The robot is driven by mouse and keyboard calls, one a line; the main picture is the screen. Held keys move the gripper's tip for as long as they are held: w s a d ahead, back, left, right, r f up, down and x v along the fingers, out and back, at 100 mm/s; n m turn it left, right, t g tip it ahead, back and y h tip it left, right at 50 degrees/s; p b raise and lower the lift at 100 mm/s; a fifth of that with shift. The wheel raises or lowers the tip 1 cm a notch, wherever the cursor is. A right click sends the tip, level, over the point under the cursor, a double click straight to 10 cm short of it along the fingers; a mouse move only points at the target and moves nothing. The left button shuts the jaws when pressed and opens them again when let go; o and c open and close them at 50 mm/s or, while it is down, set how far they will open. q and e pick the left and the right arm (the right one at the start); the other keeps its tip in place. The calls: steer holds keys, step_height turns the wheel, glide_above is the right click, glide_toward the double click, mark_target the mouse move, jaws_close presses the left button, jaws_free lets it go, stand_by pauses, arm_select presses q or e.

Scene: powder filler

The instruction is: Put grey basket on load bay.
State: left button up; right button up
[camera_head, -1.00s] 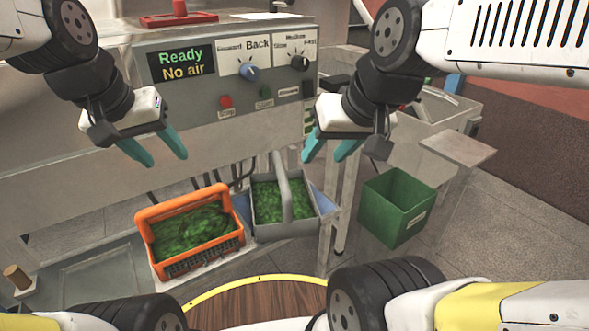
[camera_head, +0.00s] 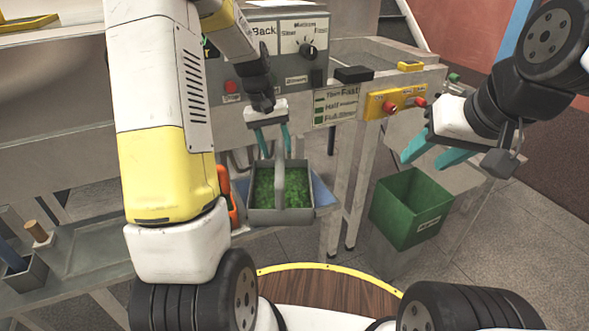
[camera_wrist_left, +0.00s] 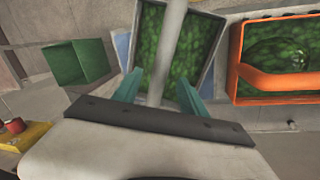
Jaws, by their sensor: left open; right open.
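The grey basket (camera_head: 302,214) holds green leafy bits and has a tall grey handle across its top. It stands on a shelf below the machine in the head view. My left gripper (camera_head: 273,146) is open just above the basket, with the teal fingers on either side of the handle. In the left wrist view the handle (camera_wrist_left: 168,50) runs between the two open fingers (camera_wrist_left: 158,88). My right gripper (camera_head: 431,158) is open and empty, above the green bin. I cannot make out which surface is the load bay.
An orange basket (camera_wrist_left: 291,97) with green contents stands beside the grey one, mostly hidden by my left arm in the head view. A green bin (camera_head: 411,209) stands to the right. The control panel (camera_head: 270,76) rises behind the left gripper.

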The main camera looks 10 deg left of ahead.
mark_target(279, 156)
arm_select(q)
steer(key=f, duration=0.2)
steer(key=d+f, duration=0.1)
steer(key=f, duration=0.2)
steer(key=shift+w+f, duration=0.15)
steer(key=shift+c, duration=0.4)
jaws_close()
steer(key=shift+w, duration=0.1)
stand_by(0.7)
